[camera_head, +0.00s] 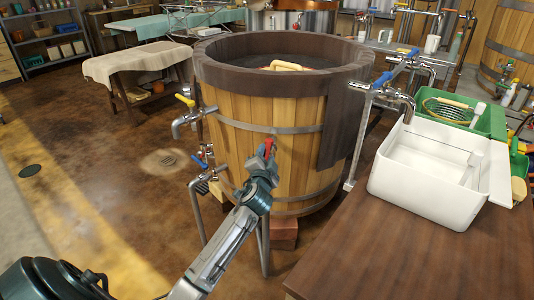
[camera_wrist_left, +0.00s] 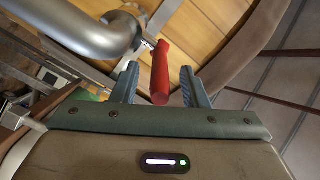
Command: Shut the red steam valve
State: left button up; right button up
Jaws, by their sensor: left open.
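The red steam valve handle (camera_head: 268,148) shows in the head view in front of the wooden vat, just at the tip of my left gripper (camera_head: 266,162). In the left wrist view the red handle (camera_wrist_left: 160,72) points down between the two blue-grey fingers, on a stem beside a thick grey pipe (camera_wrist_left: 95,38). The fingers are open, one on each side of the handle, with a gap on both sides. The pipe behind the handle is mostly hidden by my gripper in the head view. My right gripper is not in view.
The round wooden vat (camera_head: 235,130) stands directly behind the handle. A yellow-handled valve (camera_head: 185,100) and a blue-handled valve (camera_head: 200,162) are to the left. A wooden table (camera_head: 430,255) with a white box (camera_head: 425,190) is at right. The floor at left is mostly clear.

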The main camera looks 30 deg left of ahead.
pick_arm(q)
jog(key=shift+x, duration=1.2)
grip_shut()
jog(key=shift+s, duration=0.1)
